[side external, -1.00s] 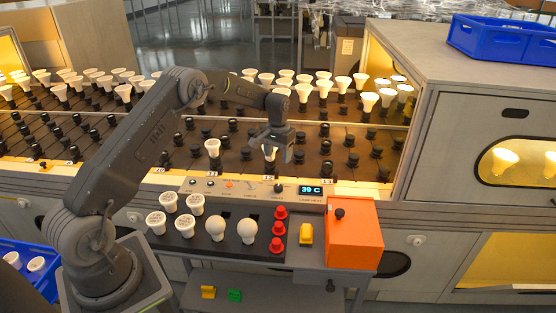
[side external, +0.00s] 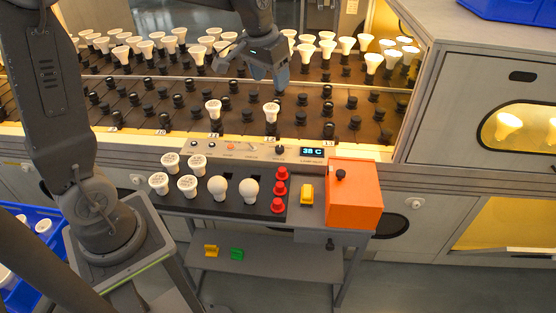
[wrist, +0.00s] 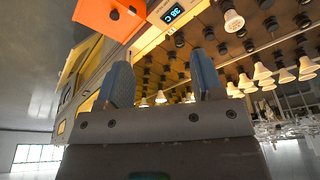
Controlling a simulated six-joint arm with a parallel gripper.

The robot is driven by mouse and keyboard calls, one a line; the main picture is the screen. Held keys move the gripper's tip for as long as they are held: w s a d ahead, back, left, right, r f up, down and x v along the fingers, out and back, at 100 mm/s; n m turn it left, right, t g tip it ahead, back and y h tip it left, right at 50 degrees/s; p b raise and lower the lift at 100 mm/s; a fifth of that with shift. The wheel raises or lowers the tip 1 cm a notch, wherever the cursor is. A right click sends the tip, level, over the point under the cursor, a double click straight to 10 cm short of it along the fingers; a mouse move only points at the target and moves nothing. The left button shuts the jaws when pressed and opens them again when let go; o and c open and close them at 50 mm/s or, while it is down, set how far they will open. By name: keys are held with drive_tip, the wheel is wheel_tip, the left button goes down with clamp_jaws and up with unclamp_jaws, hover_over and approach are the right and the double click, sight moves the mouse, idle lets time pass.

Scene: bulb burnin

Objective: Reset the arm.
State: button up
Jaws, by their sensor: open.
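My gripper (side external: 258,72) hangs over the rack of sockets in the side view, with its fingers apart. In the wrist view my gripper (wrist: 160,82) shows two blue-grey fingers spread wide with nothing between them. A white reflector bulb (side external: 271,112) stands upright in the front socket row, below and apart from my gripper. Another white bulb (side external: 213,108) stands to its left in the same row. The panel display (side external: 311,151) reads 38 C.
Rows of lit bulbs (side external: 347,45) stand behind the empty sockets. A blue crate (side external: 510,10) sits on the right cabinet.

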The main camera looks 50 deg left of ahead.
drive_tip(key=s+d+m+t, duration=0.1)
drive_tip(key=s+d, duration=0.2)
drive_tip(key=s, duration=0.7)
drive_tip(key=s+d+t, duration=0.1)
drive_tip(key=s+d, duration=0.3)
drive_tip(key=s, duration=0.7)
drive_tip(key=shift+s+d+r+m+t, duration=0.25)
drive_tip(key=shift+r+m+t, duration=0.15)
drive_tip(key=shift+r, duration=0.05)
